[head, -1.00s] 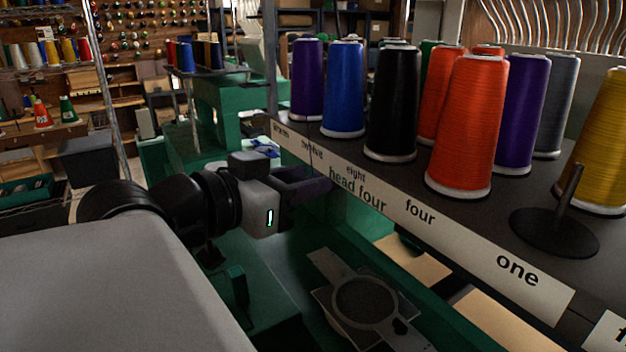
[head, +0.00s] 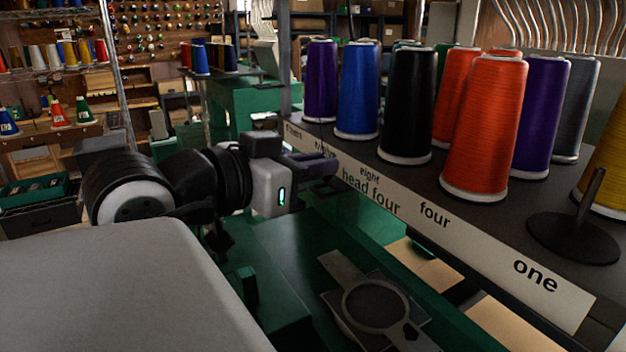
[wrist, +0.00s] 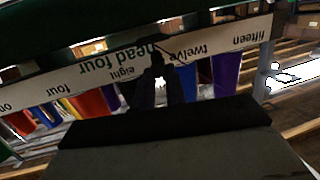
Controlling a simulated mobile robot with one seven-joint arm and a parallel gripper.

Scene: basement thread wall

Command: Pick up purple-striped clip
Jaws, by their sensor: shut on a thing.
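My gripper (head: 326,166) is at the front edge of the spool shelf, beside the left part of its label strip. In the wrist view the fingers (wrist: 158,66) are close together and shut on a small dark thing (wrist: 157,47) in front of the strip, near the words "twelve" and "head four". I take this to be the purple-striped clip, but its stripes are too dark to make out. In the head view the fingers and the shelf edge hide it. I cannot tell whether it still touches the strip.
The white label strip (head: 432,218) runs along the shelf edge. Several thread cones stand above it, including a blue cone (head: 357,92), a black cone (head: 408,104) and an orange cone (head: 486,128). A grey hoop (head: 376,304) lies over the green machine below.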

